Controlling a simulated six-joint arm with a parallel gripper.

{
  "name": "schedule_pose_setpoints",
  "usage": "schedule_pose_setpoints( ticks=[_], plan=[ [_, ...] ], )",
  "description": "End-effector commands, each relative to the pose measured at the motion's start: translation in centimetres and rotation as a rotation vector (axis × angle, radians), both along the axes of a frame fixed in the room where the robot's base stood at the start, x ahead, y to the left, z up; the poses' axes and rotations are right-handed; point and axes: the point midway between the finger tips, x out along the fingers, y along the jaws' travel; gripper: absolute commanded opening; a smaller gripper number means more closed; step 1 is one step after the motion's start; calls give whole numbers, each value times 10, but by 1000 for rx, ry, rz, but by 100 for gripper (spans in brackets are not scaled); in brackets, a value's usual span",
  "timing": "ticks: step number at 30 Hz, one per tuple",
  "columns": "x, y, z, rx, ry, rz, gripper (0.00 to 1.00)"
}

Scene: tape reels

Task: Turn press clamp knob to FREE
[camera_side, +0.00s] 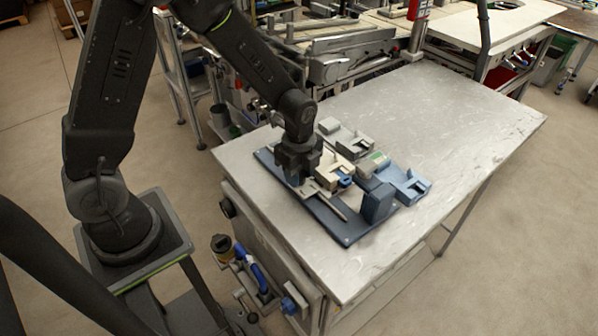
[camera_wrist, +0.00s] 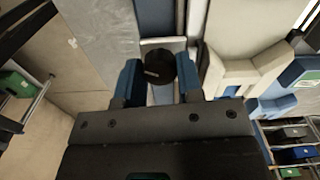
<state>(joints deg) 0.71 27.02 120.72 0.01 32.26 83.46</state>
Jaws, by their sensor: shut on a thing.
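The press clamp knob (camera_wrist: 160,67) is a dark round knob with a small light mark, seen in the wrist view between my two blue fingers. My gripper (camera_wrist: 158,82) is shut on it. In the side view my gripper (camera_side: 295,176) points down at the left part of the dark blue base plate (camera_side: 345,232). The knob is hidden behind my gripper there. The knob's labels, including FREE, cannot be read.
A beige fixture (camera_side: 334,172) stands just right of my gripper. A grey fixture (camera_side: 345,138), a blue fixture (camera_side: 408,184) and a dark blue upright block (camera_side: 377,203) are close by. The metal table (camera_side: 450,115) is clear at the back right.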

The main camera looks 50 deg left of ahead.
Motion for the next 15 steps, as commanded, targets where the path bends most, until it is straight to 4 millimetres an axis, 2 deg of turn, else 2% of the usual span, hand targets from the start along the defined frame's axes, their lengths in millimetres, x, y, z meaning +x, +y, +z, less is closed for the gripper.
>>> schedule_pose_setpoints(
  ticks=[8, 15],
  plan=[
    [0, 0, 0, 0, 0, 39, 10],
    [0, 0, 0, 0, 0, 176, 10]
  ],
)
